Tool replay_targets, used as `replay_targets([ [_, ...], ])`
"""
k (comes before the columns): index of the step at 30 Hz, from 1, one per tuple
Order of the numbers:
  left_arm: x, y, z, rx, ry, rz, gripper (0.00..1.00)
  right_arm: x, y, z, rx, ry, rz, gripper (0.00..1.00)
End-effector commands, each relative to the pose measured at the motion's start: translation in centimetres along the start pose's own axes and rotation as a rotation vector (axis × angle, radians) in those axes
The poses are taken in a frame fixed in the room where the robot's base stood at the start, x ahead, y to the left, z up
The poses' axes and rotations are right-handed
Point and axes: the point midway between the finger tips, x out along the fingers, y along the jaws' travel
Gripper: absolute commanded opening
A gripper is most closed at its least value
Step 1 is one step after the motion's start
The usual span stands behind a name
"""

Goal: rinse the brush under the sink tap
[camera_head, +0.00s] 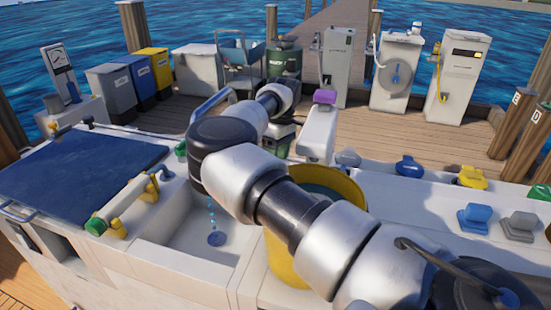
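The white sink (185,250) is left of centre, with a round blue drain (216,239) in its floor. Blue drops (211,210) hang in a line above the drain; their source is hidden behind my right arm. A pale pipe with yellow fittings and green ends (130,203) runs along the sink's left side. I cannot make out the brush. My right arm comes in from the lower right, bends over the sink and reaches back toward the far counter. Its far end (279,132) is dark and partly hidden; its fingers cannot be made out. My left gripper is not in view.
A yellow bucket (282,258) stands right of the sink, partly behind my arm. A purple-topped white post (318,130) stands behind it. Coloured knobs, including a blue one (409,166), line the right counter. A dark blue panel (75,172) covers the left. Dock cabinets stand beyond.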

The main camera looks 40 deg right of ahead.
Motion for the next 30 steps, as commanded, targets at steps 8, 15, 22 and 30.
replay_targets([
  [8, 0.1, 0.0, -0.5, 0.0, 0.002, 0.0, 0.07, -6.0, 0.1, 0.0, 0.0, 0.004, 0.001, 0.49],
  [15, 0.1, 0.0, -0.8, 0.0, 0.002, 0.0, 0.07, -9.8, 0.1, 0.1, 0.002, 0.002, 0.001, 0.49],
  [22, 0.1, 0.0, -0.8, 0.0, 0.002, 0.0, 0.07, -10.8, 0.1, 0.1, 0.002, 0.0, 0.0, 0.49],
  [30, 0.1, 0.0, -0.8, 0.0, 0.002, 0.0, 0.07, -10.7, 0.1, 0.1, 0.003, 0.0, 0.0, 0.49],
])
